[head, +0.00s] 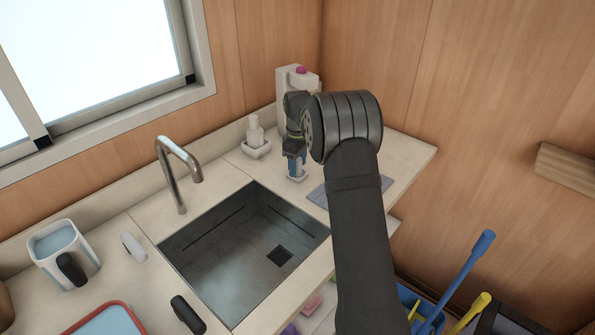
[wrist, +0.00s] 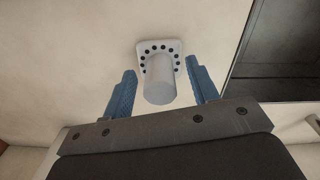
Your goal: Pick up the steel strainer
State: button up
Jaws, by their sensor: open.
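The steel strainer (wrist: 159,91) is a pale grey square plate with a ring of dark holes and a thick round knob. It lies on the counter beside the sink, and its knob points toward the wrist camera. My gripper (wrist: 163,74) is open, with one blue finger on each side of the knob and a visible gap on both sides. In the head view my gripper (head: 296,164) points down over the counter behind the sink's right part. The strainer (head: 298,179) shows there only as a small pale edge under the fingers.
The sink basin (head: 215,247) is empty, with a dark square drain. A tap (head: 170,168) stands behind it. A soap dispenser (head: 256,139) and a white jug with a pink cap (head: 284,91) stand near my gripper. A grey mat (head: 318,195) lies to the right.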

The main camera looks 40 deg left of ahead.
grip_shut()
jog(key=shift+r, duration=0.1)
